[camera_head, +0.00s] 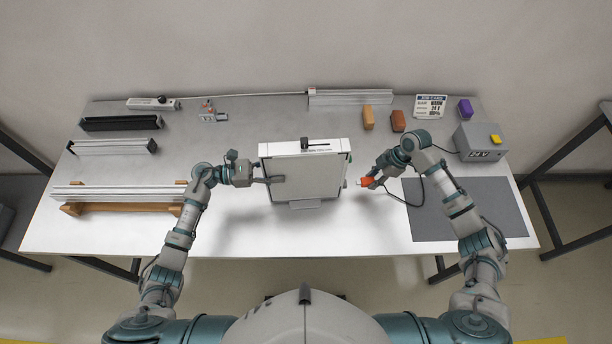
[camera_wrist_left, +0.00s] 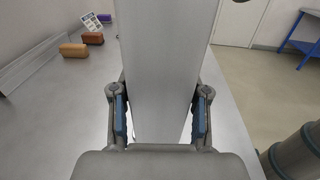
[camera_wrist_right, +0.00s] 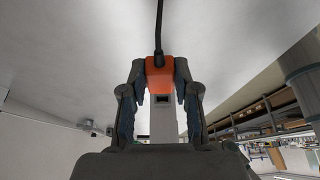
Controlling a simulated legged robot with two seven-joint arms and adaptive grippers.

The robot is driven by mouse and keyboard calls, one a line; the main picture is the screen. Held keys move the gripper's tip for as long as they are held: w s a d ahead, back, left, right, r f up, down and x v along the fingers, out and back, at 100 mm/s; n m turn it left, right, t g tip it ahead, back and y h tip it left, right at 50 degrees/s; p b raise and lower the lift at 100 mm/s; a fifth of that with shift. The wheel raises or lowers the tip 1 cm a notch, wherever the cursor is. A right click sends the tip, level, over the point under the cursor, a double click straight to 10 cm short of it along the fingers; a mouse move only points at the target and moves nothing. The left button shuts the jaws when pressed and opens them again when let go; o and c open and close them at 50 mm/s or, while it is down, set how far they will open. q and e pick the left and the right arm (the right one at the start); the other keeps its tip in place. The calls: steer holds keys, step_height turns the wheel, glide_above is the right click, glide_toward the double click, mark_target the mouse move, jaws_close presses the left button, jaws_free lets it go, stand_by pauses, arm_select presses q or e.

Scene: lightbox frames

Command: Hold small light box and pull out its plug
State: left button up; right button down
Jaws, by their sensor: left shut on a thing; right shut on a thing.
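The small light box (camera_head: 305,177) stands upright near the middle of the table, a white-framed grey panel on a small foot. My left gripper (camera_head: 270,180) is shut on its left edge; in the left wrist view the box (camera_wrist_left: 163,70) stands between the fingers (camera_wrist_left: 160,118). My right gripper (camera_head: 370,180) is shut on the orange plug (camera_head: 366,182), to the right of the box with a gap between them. In the right wrist view the orange plug (camera_wrist_right: 159,72) sits between the fingertips (camera_wrist_right: 159,85), its black cable (camera_wrist_right: 159,25) running away from it.
A dark grey mat (camera_head: 470,210) lies at the right. Orange and brown blocks (camera_head: 368,118) and a job card (camera_head: 430,106) are at the back. Rails (camera_head: 125,192) lie at the left.

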steer(key=shift+r, duration=1.9)
arm_select(q)
steer(key=o, duration=1.4)
arm_select(e)
steer(key=shift+a, duration=0.1)
arm_select(q)
steer(key=a, duration=1.2)
steer(key=shift+s, duration=0.4)
